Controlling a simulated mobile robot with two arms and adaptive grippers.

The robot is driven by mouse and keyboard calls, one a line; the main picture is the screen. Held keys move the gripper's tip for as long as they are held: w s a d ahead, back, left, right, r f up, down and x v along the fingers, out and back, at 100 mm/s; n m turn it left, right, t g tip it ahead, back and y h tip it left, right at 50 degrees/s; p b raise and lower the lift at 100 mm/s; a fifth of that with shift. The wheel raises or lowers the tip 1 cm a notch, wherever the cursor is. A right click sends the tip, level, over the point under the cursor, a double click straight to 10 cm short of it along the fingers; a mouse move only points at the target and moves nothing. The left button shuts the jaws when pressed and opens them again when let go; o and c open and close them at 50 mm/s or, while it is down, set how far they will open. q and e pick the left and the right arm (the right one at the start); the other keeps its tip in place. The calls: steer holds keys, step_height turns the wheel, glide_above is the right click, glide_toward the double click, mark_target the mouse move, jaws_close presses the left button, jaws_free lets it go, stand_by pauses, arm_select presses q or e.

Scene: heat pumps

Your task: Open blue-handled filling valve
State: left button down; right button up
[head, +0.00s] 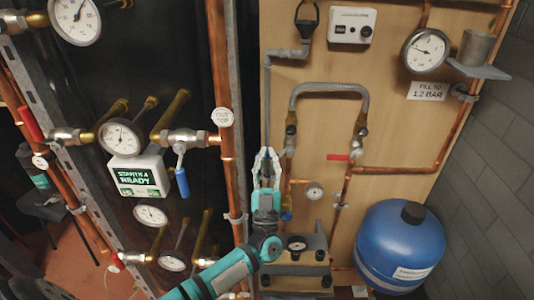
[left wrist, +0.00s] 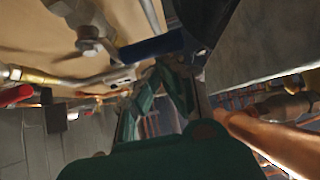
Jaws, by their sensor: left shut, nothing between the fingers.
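A valve with a blue lever handle (head: 182,182) hangs from a brass and steel pipe fitting in the head view, its handle pointing down. A smaller blue part (head: 287,215) shows just right of my left gripper, low on the wooden panel. My left gripper (head: 266,155) is teal, points up in front of the panel, and its fingers are shut with nothing between them. In the left wrist view a blue handle (left wrist: 152,45) lies close to the fingertips (left wrist: 165,75); I cannot tell whether they touch, or which blue part this is. My right gripper is not in view.
A blue tank (head: 400,245) stands at the lower right. Copper pipes (head: 222,120) and a grey metal post run beside my left arm. A red-handled valve (head: 338,157) and a pressure gauge (head: 425,50) sit on the panel (head: 390,130). A small gauge (head: 314,191) is right of my gripper.

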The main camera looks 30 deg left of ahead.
arm_select(q)
steer(key=shift+f, duration=0.25)
steer(key=shift+f+n+g+y+b, duration=0.2)
steer(key=shift+n+g+y+b, duration=0.3)
steer(key=shift+n+y, duration=0.5)
